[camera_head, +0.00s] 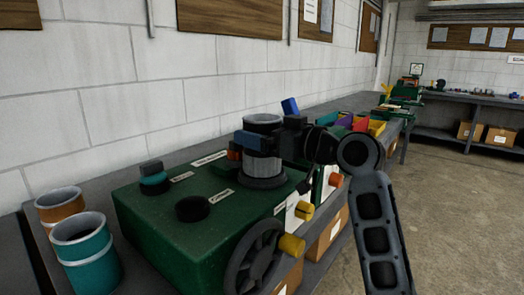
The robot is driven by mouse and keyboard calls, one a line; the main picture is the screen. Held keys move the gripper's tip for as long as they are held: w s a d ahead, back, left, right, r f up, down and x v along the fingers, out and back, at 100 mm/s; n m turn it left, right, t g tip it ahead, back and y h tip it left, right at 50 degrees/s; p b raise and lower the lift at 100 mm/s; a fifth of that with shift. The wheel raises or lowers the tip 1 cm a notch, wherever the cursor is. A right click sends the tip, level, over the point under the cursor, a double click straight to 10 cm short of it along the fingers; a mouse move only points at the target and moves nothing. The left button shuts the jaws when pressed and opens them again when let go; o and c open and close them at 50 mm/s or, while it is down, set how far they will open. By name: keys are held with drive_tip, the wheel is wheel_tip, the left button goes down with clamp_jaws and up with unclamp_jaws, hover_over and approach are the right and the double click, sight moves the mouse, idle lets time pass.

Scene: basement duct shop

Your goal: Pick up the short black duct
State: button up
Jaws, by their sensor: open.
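A short black round piece (193,208) lies on the green machine's top (160,225), left of centre and beside a small label. It looks like a short duct, though I cannot tell whether it is hollow. My gripper (262,138) is open, to the right of and farther back than the black piece. Its fingers are at a grey metal cylinder (262,168) that stands on a round black base. I cannot tell whether they touch that cylinder. My wrist hides part of the machine's right side. The black piece is fully in view.
A teal duct (92,265) and an orange-brown duct (55,208) stand left of the machine. A handwheel (255,262) and yellow knobs are in front. Coloured bins (360,125) stand farther along the bench.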

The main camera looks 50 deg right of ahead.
drive_tip(key=shift+c, duration=0.2)
drive_tip(key=c, duration=0.9)
drive_tip(key=shift+r, duration=0.1)
